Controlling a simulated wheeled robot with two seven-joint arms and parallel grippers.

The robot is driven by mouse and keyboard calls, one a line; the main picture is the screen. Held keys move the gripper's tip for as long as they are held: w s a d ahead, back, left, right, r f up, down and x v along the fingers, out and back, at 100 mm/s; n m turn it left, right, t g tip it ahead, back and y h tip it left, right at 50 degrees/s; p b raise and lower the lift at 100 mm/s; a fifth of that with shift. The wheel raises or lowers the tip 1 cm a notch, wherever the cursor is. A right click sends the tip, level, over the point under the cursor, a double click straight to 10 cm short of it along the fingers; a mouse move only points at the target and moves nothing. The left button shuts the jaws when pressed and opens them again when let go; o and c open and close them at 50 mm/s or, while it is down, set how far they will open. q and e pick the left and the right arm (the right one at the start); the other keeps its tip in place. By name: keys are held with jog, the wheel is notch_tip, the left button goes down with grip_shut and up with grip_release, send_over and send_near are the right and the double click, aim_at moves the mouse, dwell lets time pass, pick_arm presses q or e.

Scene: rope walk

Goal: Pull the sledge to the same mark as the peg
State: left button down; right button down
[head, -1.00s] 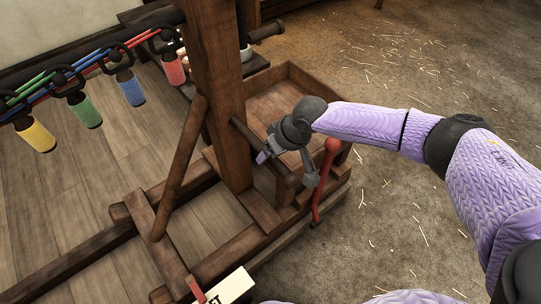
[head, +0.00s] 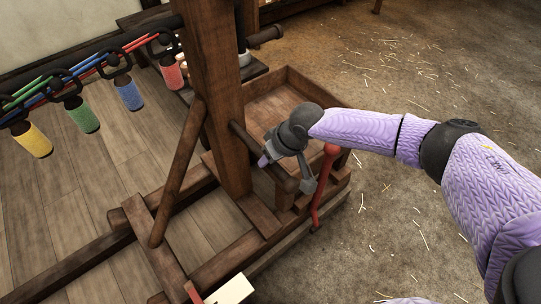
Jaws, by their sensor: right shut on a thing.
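The sledge is a dark wooden frame with a thick upright post (head: 218,100), a slanted brace and a low tray (head: 318,92) behind. A round wooden bar (head: 250,143) sticks out from the post. My right gripper (head: 286,172) is shut on this bar near its outer end. A red lever with a ball top (head: 318,200) stands just right of the gripper. A small red piece, perhaps the peg (head: 193,292), shows at the bottom edge beside a white label (head: 234,289), whose writing is cut off. I see no clear mark lines. My left gripper is out of view.
Yellow, green, blue and red bobbins (head: 130,95) hang on hooks at upper left, with coloured strands running to them. Wooden rails (head: 70,265) run along the plank floor. The brown floor at right is open, with scattered straw.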

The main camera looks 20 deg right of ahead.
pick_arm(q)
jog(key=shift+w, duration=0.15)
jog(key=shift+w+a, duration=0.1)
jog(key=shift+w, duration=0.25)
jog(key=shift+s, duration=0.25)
